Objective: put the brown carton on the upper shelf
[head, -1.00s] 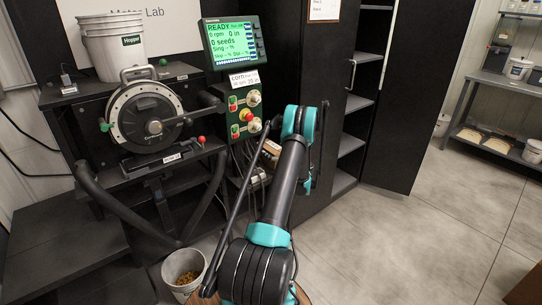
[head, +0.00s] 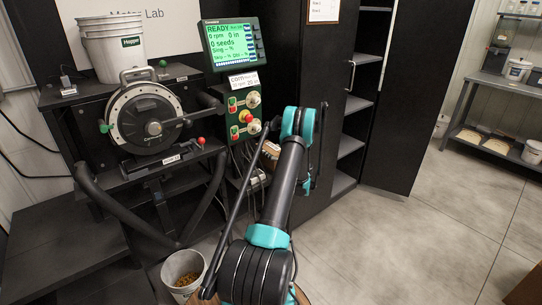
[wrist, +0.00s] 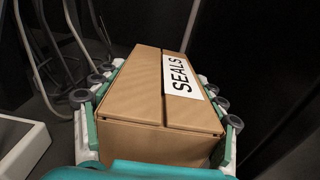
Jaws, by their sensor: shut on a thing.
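The brown carton (wrist: 135,92) with a white SEALS label fills the middle of the wrist view. My gripper (wrist: 158,105) is shut on it, with teal and grey fingers along its left and right sides. The carton looks closed and slightly turned in the picture. In the head view my arm hides most of the gripper and the carton. A tall dark cabinet stands open behind my arm, with several grey shelves; the upper shelf (head: 368,59) in view looks empty where visible.
The cabinet door (head: 399,110) stands open at the right of the shelves. The seed meter stand (head: 150,125) with a white hopper bucket (head: 113,52) is at left. A bucket of seeds (head: 184,275) stands on the floor. Floor at right is clear.

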